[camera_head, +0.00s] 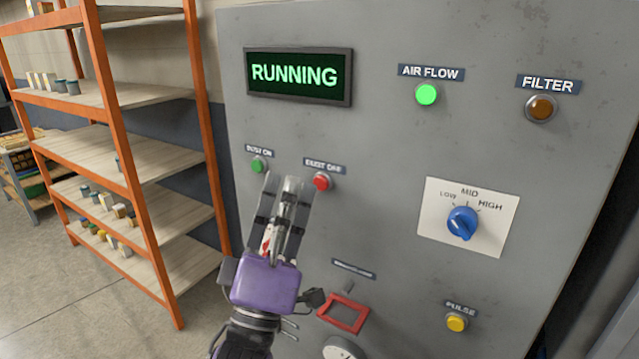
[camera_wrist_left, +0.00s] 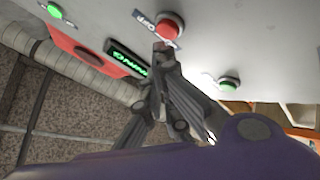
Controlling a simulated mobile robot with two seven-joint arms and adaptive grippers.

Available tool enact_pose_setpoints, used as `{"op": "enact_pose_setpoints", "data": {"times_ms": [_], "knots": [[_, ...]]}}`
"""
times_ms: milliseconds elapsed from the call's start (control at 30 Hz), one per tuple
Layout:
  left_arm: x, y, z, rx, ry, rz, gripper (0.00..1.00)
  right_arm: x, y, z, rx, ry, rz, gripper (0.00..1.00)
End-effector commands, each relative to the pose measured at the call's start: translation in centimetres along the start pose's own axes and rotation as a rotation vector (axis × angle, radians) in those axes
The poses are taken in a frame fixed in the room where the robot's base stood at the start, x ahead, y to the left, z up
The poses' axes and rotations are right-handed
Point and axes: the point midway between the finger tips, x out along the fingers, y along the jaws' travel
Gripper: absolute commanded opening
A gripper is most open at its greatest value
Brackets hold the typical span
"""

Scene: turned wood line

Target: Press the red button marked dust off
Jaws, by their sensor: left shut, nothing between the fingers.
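The red button (camera_head: 322,181) sits on the grey control panel under a small label that seems to read "DUST OFF". It also shows in the left wrist view (camera_wrist_left: 169,27), just beyond my fingertips. My left gripper (camera_head: 291,186) is shut and empty, its fingers pointing up at the panel just left of the red button in the head view. In the left wrist view the fingertips are close below the red button; I cannot tell whether they touch it. The display (camera_head: 298,76) reads "RUNNING" in green. My right gripper is not in view.
A green button (camera_head: 258,164) is left of the red one. The panel also has a lit air flow lamp (camera_head: 426,94), a dark filter lamp (camera_head: 541,108), a blue knob (camera_head: 462,222), a yellow pulse button (camera_head: 457,322) and a red-framed switch (camera_head: 343,313). Orange shelving (camera_head: 148,245) stands left.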

Motion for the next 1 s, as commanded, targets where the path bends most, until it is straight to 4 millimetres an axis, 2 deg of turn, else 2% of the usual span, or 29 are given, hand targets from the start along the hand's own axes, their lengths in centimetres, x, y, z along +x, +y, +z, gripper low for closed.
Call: {"op": "enact_pose_setpoints", "data": {"times_ms": [367, 1000], "knots": [[0.63, -0.35, 0.4, 0.0, 0.0, 0.001, 0.0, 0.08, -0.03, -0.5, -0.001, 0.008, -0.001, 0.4], [0.81, -0.57, 0.58, 0.0, 0.0, 0.0, 0.0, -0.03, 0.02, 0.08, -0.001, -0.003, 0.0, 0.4]]}}
